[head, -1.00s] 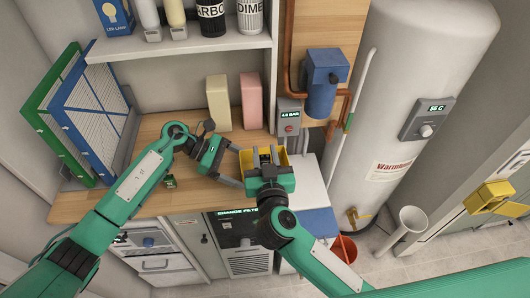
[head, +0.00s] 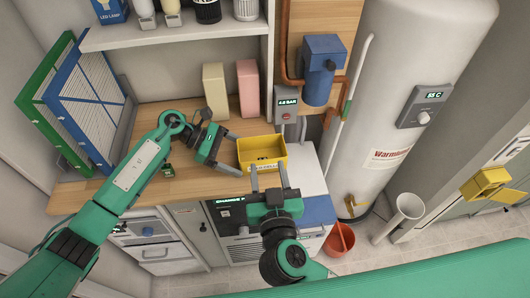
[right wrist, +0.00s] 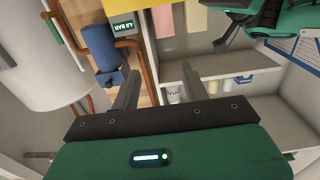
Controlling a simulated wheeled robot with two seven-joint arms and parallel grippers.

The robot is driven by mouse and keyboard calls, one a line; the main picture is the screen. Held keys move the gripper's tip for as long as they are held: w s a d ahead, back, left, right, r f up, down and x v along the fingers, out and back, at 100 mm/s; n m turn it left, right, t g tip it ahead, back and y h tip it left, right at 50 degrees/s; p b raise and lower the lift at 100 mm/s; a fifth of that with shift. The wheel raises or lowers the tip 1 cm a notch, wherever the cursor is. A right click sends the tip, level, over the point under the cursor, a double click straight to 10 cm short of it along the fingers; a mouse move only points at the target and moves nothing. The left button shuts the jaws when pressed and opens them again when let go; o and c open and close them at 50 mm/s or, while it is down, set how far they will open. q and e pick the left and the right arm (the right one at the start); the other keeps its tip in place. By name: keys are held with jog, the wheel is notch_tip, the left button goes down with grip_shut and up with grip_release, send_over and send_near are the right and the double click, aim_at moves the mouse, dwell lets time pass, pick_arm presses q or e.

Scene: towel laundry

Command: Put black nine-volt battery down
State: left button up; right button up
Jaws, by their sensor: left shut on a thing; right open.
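My left gripper (head: 228,150) is over the right part of the wooden counter (head: 135,190), just left of the yellow bin (head: 270,165). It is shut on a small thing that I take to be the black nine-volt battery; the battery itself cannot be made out. The yellow bin is open-topped, with a label on its front, and sits at the right end of the counter. My right gripper (head: 268,170) is open and empty just in front of the bin. Its spread fingers also show in the right wrist view (right wrist: 160,88).
A cream box (head: 215,90) and a pink box (head: 247,87) stand at the back of the counter. Blue (head: 85,90) and green (head: 45,115) framed filters lean at the left. A small dark green item (head: 167,170) lies on the counter. A white tank (head: 400,90) stands right.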

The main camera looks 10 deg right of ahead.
jog(key=shift+s, duration=1.05)
